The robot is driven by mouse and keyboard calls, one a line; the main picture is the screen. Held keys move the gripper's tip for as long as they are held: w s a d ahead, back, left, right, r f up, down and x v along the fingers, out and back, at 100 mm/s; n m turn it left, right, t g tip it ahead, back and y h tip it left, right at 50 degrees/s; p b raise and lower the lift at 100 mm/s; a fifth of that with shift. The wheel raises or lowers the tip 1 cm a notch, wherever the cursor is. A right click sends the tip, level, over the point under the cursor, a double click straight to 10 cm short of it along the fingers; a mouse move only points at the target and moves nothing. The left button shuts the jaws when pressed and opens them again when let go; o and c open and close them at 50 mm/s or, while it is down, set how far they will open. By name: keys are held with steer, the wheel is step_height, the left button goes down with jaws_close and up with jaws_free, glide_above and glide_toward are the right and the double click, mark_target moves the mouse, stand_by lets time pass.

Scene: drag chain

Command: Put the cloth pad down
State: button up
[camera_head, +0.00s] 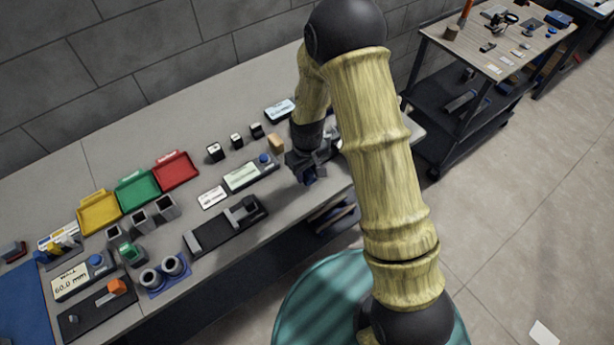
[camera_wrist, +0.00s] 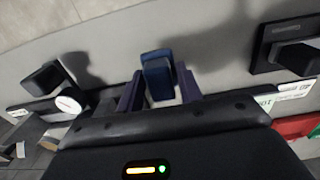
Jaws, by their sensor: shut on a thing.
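The cloth pad is a small dark blue block (camera_wrist: 157,72) between the two fingers of my gripper (camera_wrist: 160,88) in the wrist view. The gripper is shut on it, and the pad sticks out beyond the fingertips. In the head view my gripper (camera_head: 310,172) is at the front edge of the grey workbench (camera_head: 290,205), right of the green-labelled device. The pad is small and dark there, partly hidden by the gripper. A bare stretch of grey bench lies beyond the pad in the wrist view. I cannot tell whether the pad touches it.
A black fixture (camera_head: 227,226) and a device with a green display and blue knob (camera_head: 247,173) stand left of the gripper. A tan block (camera_head: 276,143) is close behind it. Yellow, green and red trays (camera_head: 176,170) are farther left. A black cart (camera_head: 470,95) stands right.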

mark_target(307, 178)
steer(key=shift+f+p, duration=0.35)
steer(key=shift+f, duration=1.3)
steer(key=shift+f, duration=0.1)
steer(key=shift+f, duration=0.15)
steer(key=o, duration=0.9)
step_height(307, 178, up, 12)
steer(key=b, duration=0.3)
steer(key=shift+r, duration=0.25)
